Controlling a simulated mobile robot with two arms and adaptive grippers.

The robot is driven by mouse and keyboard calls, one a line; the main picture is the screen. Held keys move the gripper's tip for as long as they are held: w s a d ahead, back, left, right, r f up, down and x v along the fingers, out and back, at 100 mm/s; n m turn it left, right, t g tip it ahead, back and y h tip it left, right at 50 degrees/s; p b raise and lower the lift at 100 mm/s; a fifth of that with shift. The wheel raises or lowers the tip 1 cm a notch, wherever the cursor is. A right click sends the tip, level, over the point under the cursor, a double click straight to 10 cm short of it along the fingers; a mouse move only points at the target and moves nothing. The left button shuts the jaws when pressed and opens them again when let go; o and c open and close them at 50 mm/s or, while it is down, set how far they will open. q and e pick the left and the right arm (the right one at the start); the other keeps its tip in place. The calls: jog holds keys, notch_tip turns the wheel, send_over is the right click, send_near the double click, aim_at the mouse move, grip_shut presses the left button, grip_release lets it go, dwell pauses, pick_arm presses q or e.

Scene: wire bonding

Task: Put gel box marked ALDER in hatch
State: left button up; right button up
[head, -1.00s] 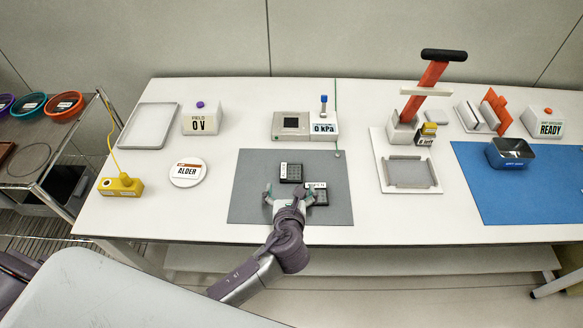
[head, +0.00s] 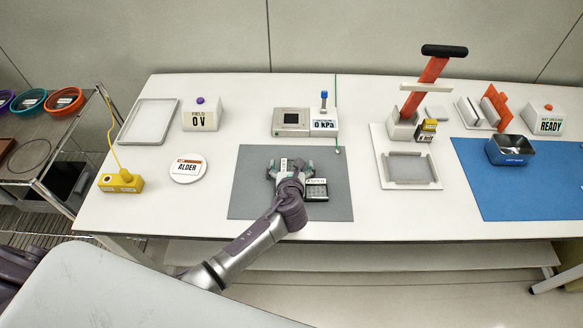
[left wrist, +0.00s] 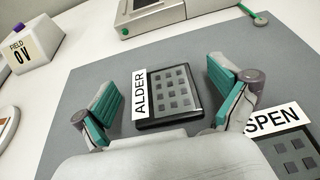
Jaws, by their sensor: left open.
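The gel box marked ALDER (left wrist: 168,97) is a dark, flat box with a grid of small wells and a white label, lying on the grey mat (left wrist: 100,68). My left gripper (left wrist: 172,88) is open, with one teal-padded finger on each side of this box and gaps visible. In the head view the left gripper (head: 289,171) covers most of the box; its label (head: 284,164) shows at the top. A similar box, its label partly cut off as "SPEN" (left wrist: 295,150), lies to the right, also in the head view (head: 317,190). I cannot identify the hatch. My right gripper is not in view.
A "0 kPa" instrument (head: 292,122) stands behind the mat. A red-levered press (head: 403,125) and blue mat (head: 520,195) are right.

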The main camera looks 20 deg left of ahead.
pick_arm(q)
jog(key=c, duration=1.2)
jog(key=shift+c, duration=0.2)
